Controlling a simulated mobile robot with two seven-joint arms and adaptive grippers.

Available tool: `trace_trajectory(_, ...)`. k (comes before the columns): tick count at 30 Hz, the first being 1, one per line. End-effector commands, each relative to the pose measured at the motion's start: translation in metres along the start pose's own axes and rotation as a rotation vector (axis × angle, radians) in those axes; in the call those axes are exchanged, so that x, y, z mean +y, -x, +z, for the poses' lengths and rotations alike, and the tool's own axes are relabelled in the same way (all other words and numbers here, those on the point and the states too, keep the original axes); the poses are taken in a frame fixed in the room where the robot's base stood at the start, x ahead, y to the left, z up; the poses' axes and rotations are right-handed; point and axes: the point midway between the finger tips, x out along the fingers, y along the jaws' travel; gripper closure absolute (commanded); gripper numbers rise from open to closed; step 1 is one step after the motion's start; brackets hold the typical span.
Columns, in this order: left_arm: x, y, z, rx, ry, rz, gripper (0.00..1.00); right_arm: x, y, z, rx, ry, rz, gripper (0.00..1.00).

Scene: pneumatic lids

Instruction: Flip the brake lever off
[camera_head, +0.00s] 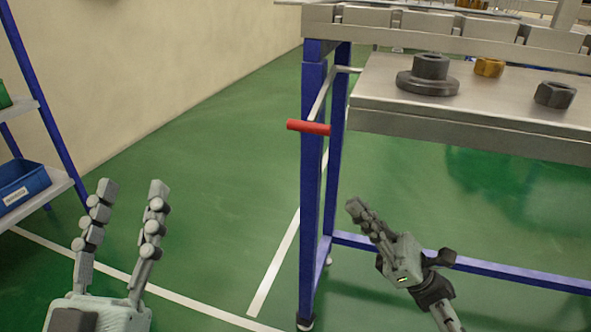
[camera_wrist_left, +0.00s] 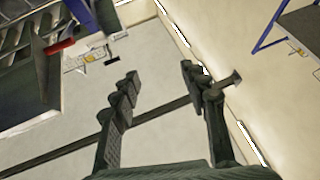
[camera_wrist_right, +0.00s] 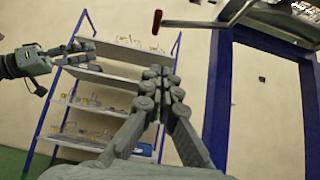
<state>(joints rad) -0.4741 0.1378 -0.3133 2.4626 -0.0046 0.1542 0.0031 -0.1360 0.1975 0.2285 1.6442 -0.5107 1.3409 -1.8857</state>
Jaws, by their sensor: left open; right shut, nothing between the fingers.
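The brake lever has a red handle (camera_head: 308,127) on a thin metal rod. It sticks out to the left of the blue post at the table's left end. The red handle also shows at the top of the right wrist view (camera_wrist_right: 157,21). My right gripper (camera_head: 355,207) is shut and empty, below and to the right of the handle in the head view and apart from it. Its closed fingers show in the right wrist view (camera_wrist_right: 157,74). My left gripper (camera_head: 133,190) is open and empty, well left of the lever.
The metal table (camera_head: 440,118) on blue legs holds a dark flanged part (camera_head: 428,80), a brass nut (camera_head: 489,67) and a dark nut (camera_head: 555,95). A shelf with a blue bin (camera_head: 22,186) stands at the far left. Green floor (camera_head: 210,190) lies clear between shelf and table.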

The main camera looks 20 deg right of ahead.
Motion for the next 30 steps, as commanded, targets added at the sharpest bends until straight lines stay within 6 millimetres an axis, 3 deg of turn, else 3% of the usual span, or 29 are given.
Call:
trace_trajectory(5,0.004,0.002,-0.022,0.087,0.013,0.004,0.55,0.006,0.002,0.001,-0.008,0.041,0.037,1.0)
trace_trajectory(17,0.004,0.001,-0.021,0.074,0.014,0.004,0.55,0.007,-0.004,0.002,-0.008,0.04,0.039,1.0)
trace_trajectory(23,0.006,0.0,-0.01,-0.009,0.018,0.007,0.55,0.008,-0.036,0.003,-0.009,0.039,0.04,1.0)
trace_trajectory(30,0.01,0.002,0.01,-0.151,0.025,0.011,0.55,0.01,-0.089,0.003,-0.01,0.039,0.039,1.0)
